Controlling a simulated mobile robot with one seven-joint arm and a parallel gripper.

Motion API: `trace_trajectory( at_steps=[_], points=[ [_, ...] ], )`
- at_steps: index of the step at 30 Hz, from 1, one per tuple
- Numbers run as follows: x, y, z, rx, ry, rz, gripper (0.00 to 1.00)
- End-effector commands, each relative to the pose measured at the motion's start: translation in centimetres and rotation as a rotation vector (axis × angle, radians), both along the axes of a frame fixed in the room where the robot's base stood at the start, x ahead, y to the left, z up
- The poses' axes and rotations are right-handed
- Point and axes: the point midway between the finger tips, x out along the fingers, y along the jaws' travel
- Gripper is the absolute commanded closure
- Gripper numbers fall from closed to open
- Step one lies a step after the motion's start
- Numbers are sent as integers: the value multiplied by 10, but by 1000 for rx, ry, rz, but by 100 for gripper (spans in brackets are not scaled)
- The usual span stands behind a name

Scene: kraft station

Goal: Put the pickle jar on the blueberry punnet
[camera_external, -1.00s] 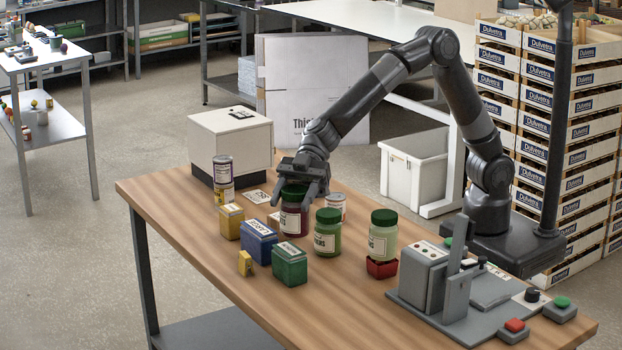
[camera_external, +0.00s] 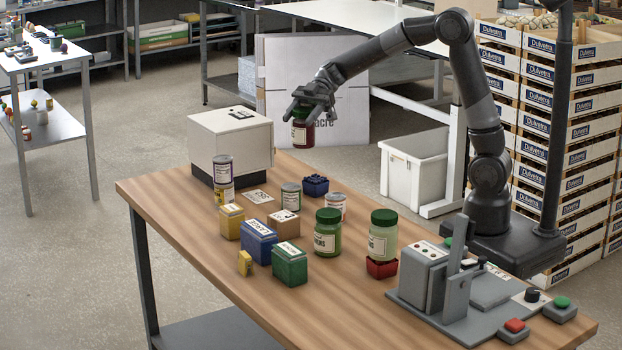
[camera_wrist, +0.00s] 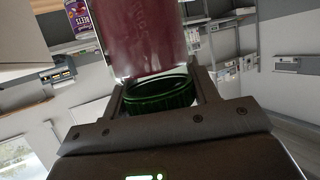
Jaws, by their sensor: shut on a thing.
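My gripper (camera_external: 304,104) is shut on a dark red jar (camera_external: 302,133) with a green lid and a pale label. It holds the jar by the lid, high above the far side of the table. In the wrist view, the fingers flank the green lid (camera_wrist: 160,92) and the dark red glass (camera_wrist: 147,38) shows beyond it. The blueberry punnet (camera_external: 315,187), a small dark blue tray, stands on the table below the held jar, apart from it. A green jar (camera_external: 327,240) stands on the table. A pale green jar (camera_external: 383,243) sits on a red punnet (camera_external: 381,268).
Tins (camera_external: 291,197) and (camera_external: 336,206) stand close to the blueberry punnet. A brown box (camera_external: 284,224), blue box (camera_external: 259,242), green box (camera_external: 289,266) and yellow box (camera_external: 231,222) stand nearer the front. A white case (camera_external: 231,140) is at the back left; a grey control fixture (camera_external: 430,280) is at right.

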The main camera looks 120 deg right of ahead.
Motion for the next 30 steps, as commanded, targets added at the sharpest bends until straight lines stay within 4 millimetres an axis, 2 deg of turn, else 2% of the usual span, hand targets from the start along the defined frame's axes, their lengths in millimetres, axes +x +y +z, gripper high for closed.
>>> trace_trajectory(
  at_steps=[1,6,10,15,17,20,30],
  points=[
    [-23,-12,3,-1,-3,-19,84],
    [-86,-33,7,-1,-2,-47,84],
    [-119,-41,9,-1,-1,-61,84],
    [-140,-43,10,-1,-2,-70,84],
    [-140,-42,8,0,-2,-70,84],
    [-128,-36,-1,1,-2,-68,84],
    [-60,-8,-45,2,-1,-69,84]
  ],
)
